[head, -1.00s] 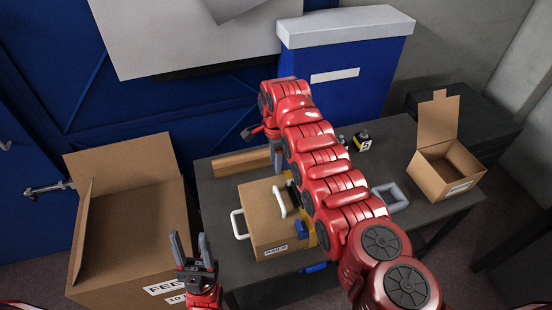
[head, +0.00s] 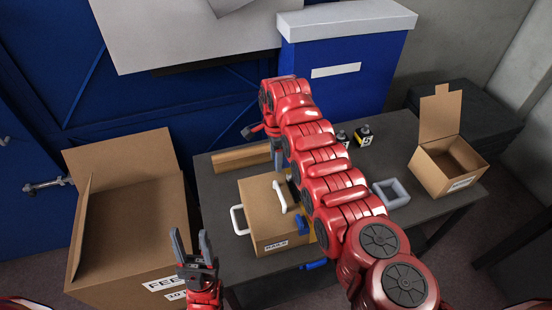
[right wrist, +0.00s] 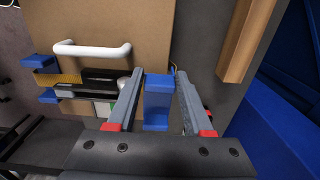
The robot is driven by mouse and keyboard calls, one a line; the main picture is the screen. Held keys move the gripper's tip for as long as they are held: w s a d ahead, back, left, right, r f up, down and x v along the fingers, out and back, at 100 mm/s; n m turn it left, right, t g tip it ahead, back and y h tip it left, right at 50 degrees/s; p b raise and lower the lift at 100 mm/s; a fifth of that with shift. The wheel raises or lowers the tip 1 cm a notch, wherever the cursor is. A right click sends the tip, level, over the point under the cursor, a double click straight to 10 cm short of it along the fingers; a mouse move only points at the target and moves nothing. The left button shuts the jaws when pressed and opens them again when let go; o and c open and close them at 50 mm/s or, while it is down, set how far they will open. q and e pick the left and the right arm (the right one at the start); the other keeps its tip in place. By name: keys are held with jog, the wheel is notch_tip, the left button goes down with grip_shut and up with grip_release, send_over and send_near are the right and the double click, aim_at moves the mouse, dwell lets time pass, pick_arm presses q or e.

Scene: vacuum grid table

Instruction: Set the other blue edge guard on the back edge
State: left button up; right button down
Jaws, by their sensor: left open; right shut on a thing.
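My right gripper (right wrist: 160,105) is shut on a blue edge guard (right wrist: 157,100), which stands between its fingers in the right wrist view. The guard is close to the back edge of the cardboard box (head: 262,205); I cannot tell whether it touches. In the head view the right gripper (head: 279,158) is behind the box and the held guard is hidden. Another blue edge guard (head: 302,225) sits on the box's front edge. It also shows in the right wrist view (right wrist: 40,62). My left gripper (head: 191,250) is open and empty, left of the table's front.
The box has white handles (head: 238,219). A brown bar (head: 240,158) lies behind it. A grey square frame (head: 391,193), small bottles (head: 364,136) and an open carton (head: 445,170) stand to the right. A large open carton (head: 130,220) stands left of the table (head: 385,235).

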aim_at(276, 174)
jog(key=shift+f+b, duration=0.1)
jog(key=shift+b, duration=0.2)
dwell(0.6)
jog(key=shift+f, duration=0.25)
jog(key=shift+f+b, duration=0.3)
jog(key=shift+b, duration=0.05)
jog(key=shift+f+b, duration=0.9)
jog(key=shift+f, duration=0.5)
jog(key=shift+c, duration=1.1)
grip_release()
